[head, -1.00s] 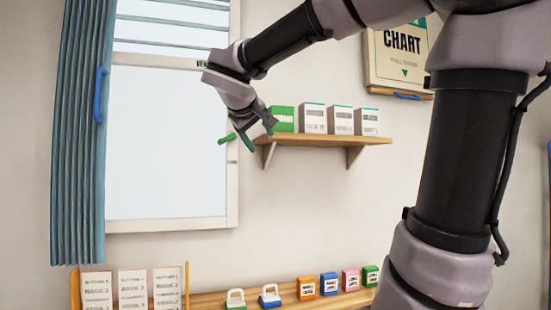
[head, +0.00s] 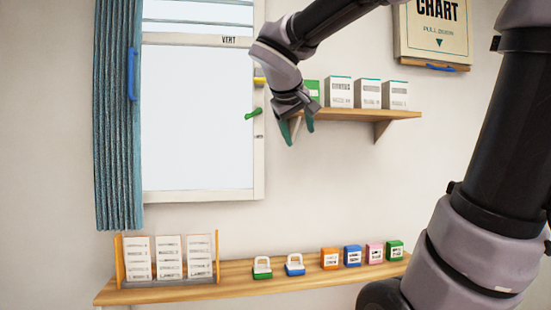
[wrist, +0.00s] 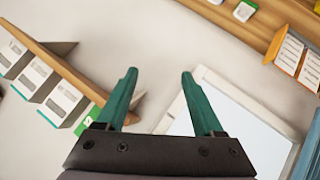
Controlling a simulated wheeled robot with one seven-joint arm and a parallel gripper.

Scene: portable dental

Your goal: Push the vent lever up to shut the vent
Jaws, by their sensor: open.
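A green lever (head: 252,114) sticks out to the left from the right side of the white window frame (head: 258,165), in the head view. A yellow piece (head: 259,82) sits above it on the same frame, partly beside my wrist. The word VENT (head: 229,40) is printed near the top of the window. I cannot tell for sure which of the two pieces is the vent lever. My gripper (head: 297,129) is open and empty, right of the green lever and slightly lower, apart from it. The wrist view shows its two green fingers (wrist: 159,73) spread; neither piece shows clearly there.
A wall shelf (head: 350,114) with several boxes (head: 367,93) is close behind my gripper. A blue-green curtain (head: 118,120) hangs left of the window. A lower shelf (head: 220,283) holds a card rack and several small coloured items. The wall between the shelves is clear.

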